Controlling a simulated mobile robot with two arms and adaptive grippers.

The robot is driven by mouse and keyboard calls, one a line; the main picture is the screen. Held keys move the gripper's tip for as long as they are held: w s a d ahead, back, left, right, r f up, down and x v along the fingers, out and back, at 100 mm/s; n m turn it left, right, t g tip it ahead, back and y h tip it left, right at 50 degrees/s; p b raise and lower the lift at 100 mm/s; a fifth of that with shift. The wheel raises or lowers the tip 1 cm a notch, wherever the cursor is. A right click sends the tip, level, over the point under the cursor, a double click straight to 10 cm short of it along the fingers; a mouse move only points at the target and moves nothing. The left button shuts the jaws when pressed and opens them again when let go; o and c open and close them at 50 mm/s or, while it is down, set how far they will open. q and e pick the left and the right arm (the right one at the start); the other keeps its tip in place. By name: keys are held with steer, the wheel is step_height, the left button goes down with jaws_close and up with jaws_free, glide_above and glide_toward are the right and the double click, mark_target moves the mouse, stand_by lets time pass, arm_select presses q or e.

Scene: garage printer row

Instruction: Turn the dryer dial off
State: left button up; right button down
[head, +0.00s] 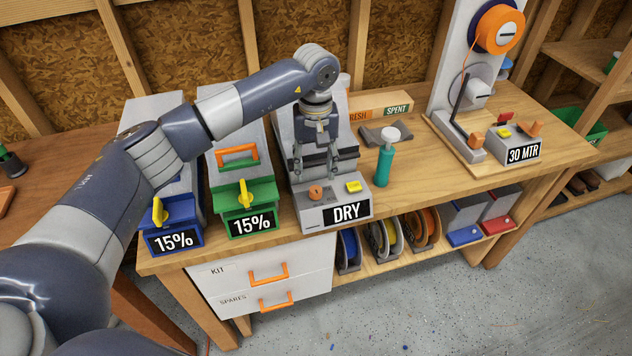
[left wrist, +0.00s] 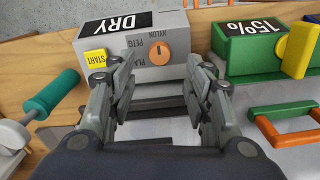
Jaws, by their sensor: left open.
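The dryer (head: 298,212) is a light grey unit with a black DRY label, standing mid-bench. It also shows upside down in the left wrist view (left wrist: 185,22). Its orange dial (head: 316,191) sits on the sloped front panel, left of a yellow START button (head: 354,187). In the left wrist view the dial (left wrist: 155,54) has a dark pointer line and lies beside printed material names, PETG and NYLON among them. My left gripper (head: 316,172) is open and empty, pointing down just behind the dial. In the left wrist view its fingertips (left wrist: 166,66) stand either side of it, apparently not touching.
Green (head: 251,222) and blue (head: 175,239) 15% boxes with yellow handles stand left of the dryer. A teal tool (head: 384,165) with a white top stands close on its right. A 30 MTR unit (head: 515,148) is farther right.

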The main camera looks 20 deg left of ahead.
mark_target(315, 189)
arm_select(q)
step_height(315, 189, down, 6)
steer(key=shift+r+p, duration=0.2)
steer(key=shift+p, duration=0.6)
steer(key=shift+f, duration=0.6)
steer(key=c, duration=1.1)
